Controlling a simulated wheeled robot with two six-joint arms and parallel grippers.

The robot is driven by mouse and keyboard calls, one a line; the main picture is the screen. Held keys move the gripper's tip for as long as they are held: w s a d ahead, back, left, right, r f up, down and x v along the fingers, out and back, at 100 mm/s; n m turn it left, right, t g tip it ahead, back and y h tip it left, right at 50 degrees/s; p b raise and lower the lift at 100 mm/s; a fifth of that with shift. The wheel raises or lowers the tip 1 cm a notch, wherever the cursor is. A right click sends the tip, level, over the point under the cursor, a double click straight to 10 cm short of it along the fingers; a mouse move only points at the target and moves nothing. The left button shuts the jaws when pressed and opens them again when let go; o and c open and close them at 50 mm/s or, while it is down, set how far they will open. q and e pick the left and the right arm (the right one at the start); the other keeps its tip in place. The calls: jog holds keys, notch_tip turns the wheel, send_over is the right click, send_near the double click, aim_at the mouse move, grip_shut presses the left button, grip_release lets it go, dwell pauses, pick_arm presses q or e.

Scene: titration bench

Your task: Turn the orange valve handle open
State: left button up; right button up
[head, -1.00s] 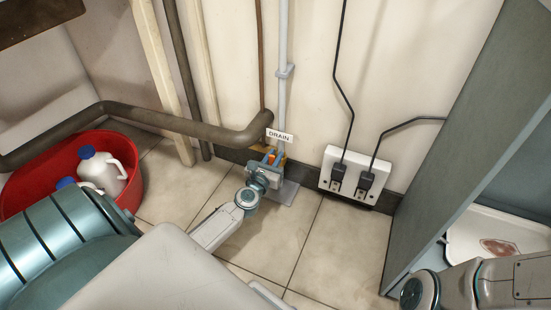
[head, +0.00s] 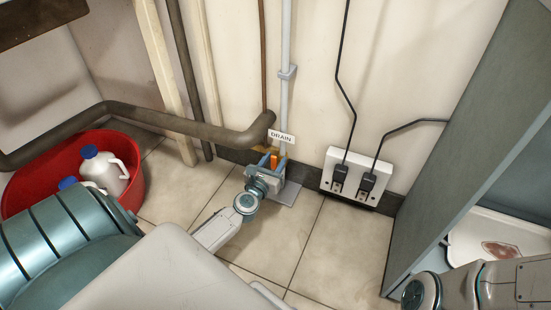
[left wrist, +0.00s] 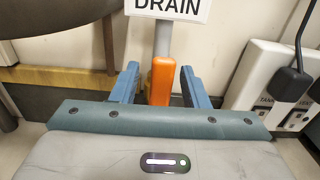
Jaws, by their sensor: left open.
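The orange valve handle (left wrist: 161,80) stands upright below the white DRAIN sign (left wrist: 168,8) in the left wrist view. In the head view the handle (head: 274,161) shows as a small orange piece at the foot of the grey vertical pipe (head: 285,110). My left gripper (head: 270,164) is at the handle. In the left wrist view the gripper's two blue fingers (left wrist: 158,78) are apart, one on each side of the handle. I cannot tell whether either finger touches it. The valve body is hidden behind the gripper. The fingers of my right gripper are not in view.
A brown pipe (head: 180,124) runs across just left of the valve. A white socket box (head: 355,177) with two black plugs is on the wall to the right. A red tub (head: 135,190) with white jugs stands at the left. A grey cabinet panel (head: 470,150) stands at the right.

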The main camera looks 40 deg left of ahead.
pick_arm(q)
jog(key=v, duration=0.9)
jog(key=shift+s+p, duration=0.2)
jog(key=shift+p, duration=0.15)
